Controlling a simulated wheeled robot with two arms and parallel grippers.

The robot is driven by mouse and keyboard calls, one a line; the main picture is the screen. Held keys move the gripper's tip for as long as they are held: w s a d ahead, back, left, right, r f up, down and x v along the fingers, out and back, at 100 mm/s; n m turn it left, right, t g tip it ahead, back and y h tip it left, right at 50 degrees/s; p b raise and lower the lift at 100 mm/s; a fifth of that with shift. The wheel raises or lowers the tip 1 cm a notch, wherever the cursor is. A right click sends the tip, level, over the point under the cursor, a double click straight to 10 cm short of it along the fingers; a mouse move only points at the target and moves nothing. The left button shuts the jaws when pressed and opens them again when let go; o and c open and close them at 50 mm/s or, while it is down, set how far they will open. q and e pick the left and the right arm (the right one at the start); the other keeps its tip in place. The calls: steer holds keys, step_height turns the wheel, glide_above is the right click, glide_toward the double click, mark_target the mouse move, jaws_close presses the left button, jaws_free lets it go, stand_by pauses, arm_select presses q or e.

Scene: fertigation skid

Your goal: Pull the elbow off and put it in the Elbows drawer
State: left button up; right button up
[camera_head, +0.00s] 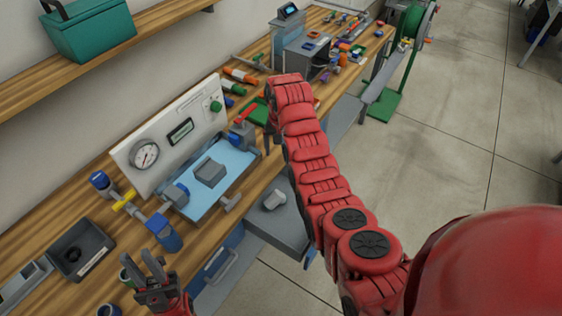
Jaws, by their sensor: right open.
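Grey and blue pipe fittings with a yellow handle (125,201) sit at the left of the gauge panel. A grey bent piece with a blue end (176,194) among them may be the elbow; I cannot tell for certain. A drawer (290,232) below the bench stands open with a grey fitting (274,200) in it; no label is readable. My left gripper (143,264) is low at the left, open and empty, near the blue cylinder (168,239). My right gripper (268,128) is open beside the panel's right end, partly hidden by its own arm.
The gauge panel (160,135) stands at the wall with a light blue tray (226,160) before it. A dark bin (80,246) is at left. Several colored fittings and a grey machine (303,55) lie further along. A green reel stand (385,103) is beyond the bench.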

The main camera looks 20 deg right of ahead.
step_height(320, 180, up, 7)
steer(key=p, duration=0.5)
